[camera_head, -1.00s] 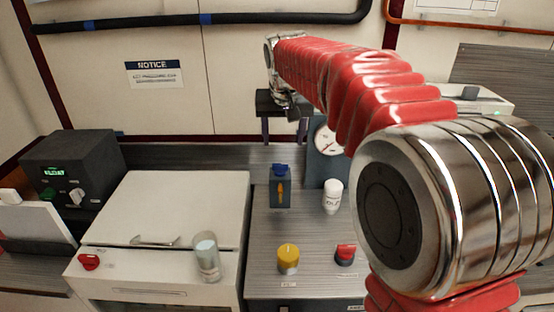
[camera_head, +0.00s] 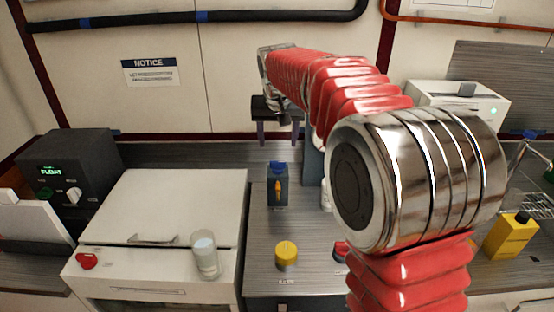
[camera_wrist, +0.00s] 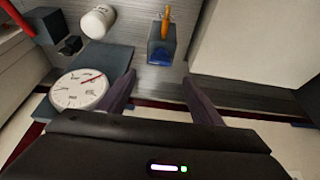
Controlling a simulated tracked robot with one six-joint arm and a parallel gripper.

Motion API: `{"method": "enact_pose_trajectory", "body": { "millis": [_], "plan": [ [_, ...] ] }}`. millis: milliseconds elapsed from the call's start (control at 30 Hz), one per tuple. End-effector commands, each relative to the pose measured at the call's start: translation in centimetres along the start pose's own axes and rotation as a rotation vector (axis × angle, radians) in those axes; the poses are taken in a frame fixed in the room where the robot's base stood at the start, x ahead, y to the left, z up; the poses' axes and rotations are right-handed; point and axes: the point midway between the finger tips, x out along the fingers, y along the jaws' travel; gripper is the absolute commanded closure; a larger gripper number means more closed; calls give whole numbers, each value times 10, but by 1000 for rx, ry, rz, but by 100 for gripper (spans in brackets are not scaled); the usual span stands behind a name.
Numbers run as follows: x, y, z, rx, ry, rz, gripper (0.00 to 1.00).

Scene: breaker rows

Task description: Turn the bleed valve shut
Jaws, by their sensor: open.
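A small blue-grey block with an orange lever and a blue top (camera_head: 278,187) stands on the grey bench; I take it as the bleed valve, though no readable label confirms this. It also shows at the top of the wrist view (camera_wrist: 165,35), its orange lever in line with the block's length. My gripper (camera_head: 278,132) is open and empty, behind and above the block in the head view. In the wrist view its two dark fingers (camera_wrist: 160,92) stand apart, with bare bench between them and the block beyond, not touched.
A round gauge on a blue-grey panel (camera_wrist: 78,90) is close to the left finger. A white bottle (camera_wrist: 97,21) and a black block with knobs (camera_wrist: 48,24) are near it.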

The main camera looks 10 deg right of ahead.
Motion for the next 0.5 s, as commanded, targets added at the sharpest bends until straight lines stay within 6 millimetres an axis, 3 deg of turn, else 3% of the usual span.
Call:
{"method": "enact_pose_trajectory", "body": {
  "millis": [500],
  "plan": [
    [81, 1, 0, 1, -2, 1, 41]
  ]
}}
